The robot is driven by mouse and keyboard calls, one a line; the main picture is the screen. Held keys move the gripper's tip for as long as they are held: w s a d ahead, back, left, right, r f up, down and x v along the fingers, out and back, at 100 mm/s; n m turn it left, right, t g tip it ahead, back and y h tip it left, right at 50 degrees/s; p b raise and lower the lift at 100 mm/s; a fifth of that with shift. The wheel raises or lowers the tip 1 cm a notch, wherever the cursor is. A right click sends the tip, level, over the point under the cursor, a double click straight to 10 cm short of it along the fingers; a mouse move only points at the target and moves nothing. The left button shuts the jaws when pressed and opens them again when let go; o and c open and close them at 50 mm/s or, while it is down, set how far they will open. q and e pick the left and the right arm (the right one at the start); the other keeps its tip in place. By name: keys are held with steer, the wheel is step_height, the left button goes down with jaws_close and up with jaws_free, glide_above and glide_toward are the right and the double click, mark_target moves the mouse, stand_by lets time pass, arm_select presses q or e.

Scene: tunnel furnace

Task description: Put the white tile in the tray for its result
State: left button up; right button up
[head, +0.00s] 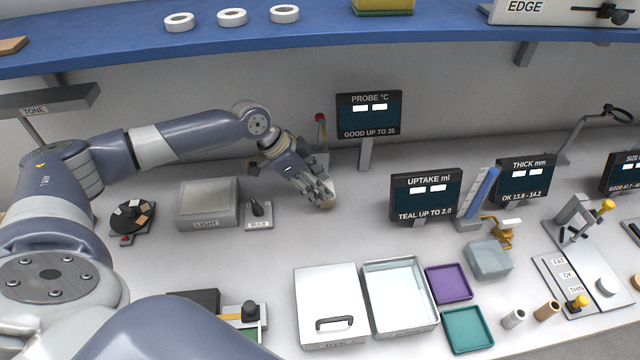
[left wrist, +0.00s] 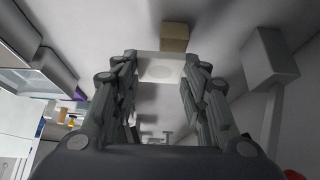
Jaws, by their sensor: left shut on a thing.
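My left gripper (head: 322,192) is at the middle of the bench, pointing down near the PROBE display (head: 368,116). In the left wrist view its fingers (left wrist: 160,72) are shut on a pale white tile (left wrist: 160,70) with a faint round mark. A small tan block (left wrist: 174,38) shows just past the tile; a tan bit (head: 327,205) also shows at the fingertips in the head view. The tile cannot be made out in the head view. A purple tray (head: 449,284) and a teal tray (head: 467,329) lie empty at the right. My right gripper is not seen.
The UPTAKE display (head: 426,196) reads "TEAL UP TO 2.0"; its digits are blank patches. A metal basin (head: 400,295) and a lidded box (head: 331,304) stand left of the trays.

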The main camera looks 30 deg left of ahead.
arm_select(q)
steer(key=shift+w, duration=0.45)
steer(key=shift+w+a+f+p, duration=0.1)
steer(key=shift+w+f+p, duration=0.2)
steer(key=shift+f+p, duration=0.3)
steer(key=shift+w+a+f+p, duration=0.1)
steer(key=shift+w+f+p, duration=0.15)
steer(key=shift+f+p, duration=0.3)
steer(key=shift+f, duration=0.5)
steer(key=shift+f, duration=0.25)
steer(key=o, duration=1.1)
steer(key=shift+r, duration=0.1)
steer(key=shift+o, duration=0.2)
